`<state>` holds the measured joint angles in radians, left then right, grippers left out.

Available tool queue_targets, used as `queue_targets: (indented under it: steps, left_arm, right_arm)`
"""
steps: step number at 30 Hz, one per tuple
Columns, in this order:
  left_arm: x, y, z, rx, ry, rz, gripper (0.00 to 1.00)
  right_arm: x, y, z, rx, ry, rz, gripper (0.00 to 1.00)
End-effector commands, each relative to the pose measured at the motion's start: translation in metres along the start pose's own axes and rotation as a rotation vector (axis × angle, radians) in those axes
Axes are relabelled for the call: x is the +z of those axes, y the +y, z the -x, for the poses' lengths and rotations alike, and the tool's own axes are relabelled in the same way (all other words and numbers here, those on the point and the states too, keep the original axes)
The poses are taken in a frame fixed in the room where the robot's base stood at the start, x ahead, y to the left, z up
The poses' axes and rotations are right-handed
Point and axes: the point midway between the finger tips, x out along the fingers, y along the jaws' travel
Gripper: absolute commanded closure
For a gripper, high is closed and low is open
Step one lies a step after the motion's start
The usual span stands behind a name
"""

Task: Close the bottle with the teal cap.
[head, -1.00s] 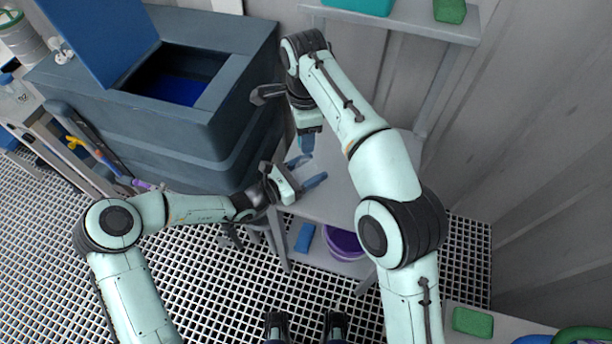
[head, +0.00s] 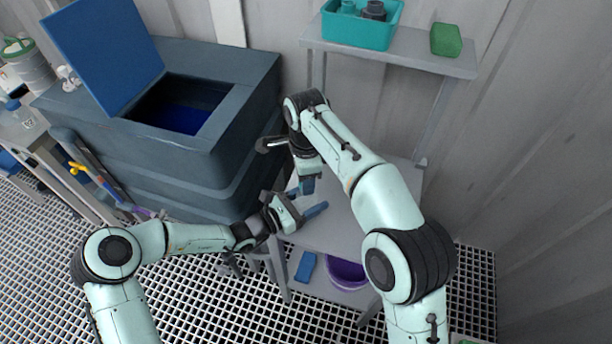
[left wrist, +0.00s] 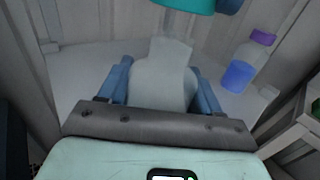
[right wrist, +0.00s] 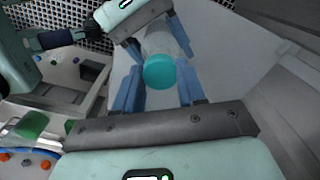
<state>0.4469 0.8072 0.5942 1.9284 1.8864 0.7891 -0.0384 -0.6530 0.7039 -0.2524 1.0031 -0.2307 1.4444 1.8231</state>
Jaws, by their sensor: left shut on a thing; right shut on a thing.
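The pale translucent bottle (left wrist: 165,75) stands between the blue fingers of my left gripper (left wrist: 162,80), which is shut on it. It also shows in the right wrist view (right wrist: 162,38). The teal cap (right wrist: 159,72) is between the fingers of my right gripper (right wrist: 159,78), which is shut on it. In the left wrist view the cap (left wrist: 184,5) is above the bottle's neck, with a gap between them. In the head view, my right gripper (head: 306,186) is close to my left gripper (head: 308,205); the cap is hidden there.
A bottle with a purple cap (left wrist: 262,38) and blue lower part stands right of the held bottle, on the grey table (left wrist: 80,75). A dark tank (head: 225,100) with an open blue lid is left. A teal bin (head: 355,33) and green block (head: 446,40) sit on a shelf.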

Motion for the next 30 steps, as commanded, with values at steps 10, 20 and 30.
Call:
queue_targets:
  steps: [10, 20, 30]
  left_arm:
    - [0.0, 0.0, 0.0, 0.0, 0.0, 0.0, 0.91]
    - [0.0, 0.0, 0.0, 0.0, 0.0, 0.0, 0.91]
    - [0.0, 0.0, 0.0, 0.0, 0.0, 0.0, 0.91]
  right_arm:
    - [0.0, 0.0, -0.01, 0.003, 0.001, 0.0, 0.88]
    - [0.0, 0.0, -0.018, 0.001, 0.0, 0.0, 0.88]
    - [0.0, 0.0, -0.018, 0.001, 0.0, 0.0, 0.88]
